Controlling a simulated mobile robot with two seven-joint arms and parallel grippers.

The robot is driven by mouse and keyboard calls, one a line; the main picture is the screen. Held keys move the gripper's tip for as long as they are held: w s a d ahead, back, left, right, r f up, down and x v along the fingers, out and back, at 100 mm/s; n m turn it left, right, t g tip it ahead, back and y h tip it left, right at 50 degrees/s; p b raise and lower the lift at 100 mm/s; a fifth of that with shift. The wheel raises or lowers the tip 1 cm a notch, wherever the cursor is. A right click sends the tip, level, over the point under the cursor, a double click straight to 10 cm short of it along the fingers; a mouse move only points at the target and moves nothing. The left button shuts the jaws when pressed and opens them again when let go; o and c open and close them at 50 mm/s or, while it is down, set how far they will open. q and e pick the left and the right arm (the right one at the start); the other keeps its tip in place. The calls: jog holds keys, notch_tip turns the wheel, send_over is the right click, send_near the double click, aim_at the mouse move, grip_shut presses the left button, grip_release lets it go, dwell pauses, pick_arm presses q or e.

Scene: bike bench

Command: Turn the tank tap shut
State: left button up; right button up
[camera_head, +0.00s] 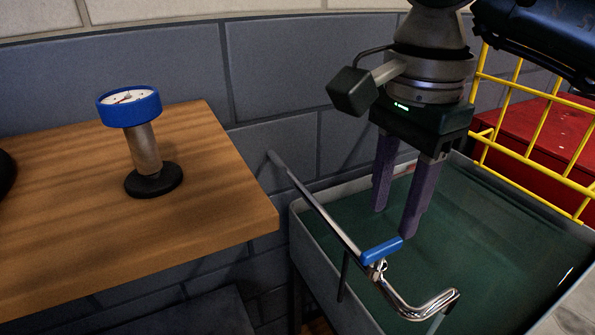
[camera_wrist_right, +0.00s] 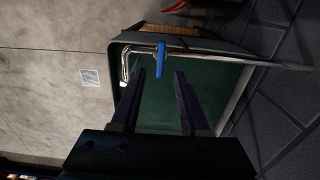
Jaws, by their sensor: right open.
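The tank tap is a chrome pipe (camera_head: 325,215) reaching out from the wall over the tank, with a bent spout (camera_head: 425,308). Its blue lever handle (camera_head: 382,250) lies crosswise to the pipe. In the right wrist view the handle (camera_wrist_right: 161,60) also crosses the pipe and shows just beyond the fingertips, lined up with the gap between them. My right gripper (camera_head: 396,222) points down, open and empty, with purple fingers close to the handle; I cannot tell whether they touch it. The grey tank (camera_head: 300,232) has a dark green inside. My left gripper is out of view.
A wooden bench (camera_head: 215,205) at left carries a blue-rimmed gauge (camera_head: 128,103) on a stand. A yellow wire rack (camera_head: 535,150) and a red box (camera_head: 540,128) stand at right. The grey block wall (camera_head: 270,70) is behind the tap.

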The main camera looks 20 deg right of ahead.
aim_at(383, 246)
notch_tip(383, 246, down, 6)
jog(key=shift+r, duration=0.25)
grip_shut()
dwell(0.3)
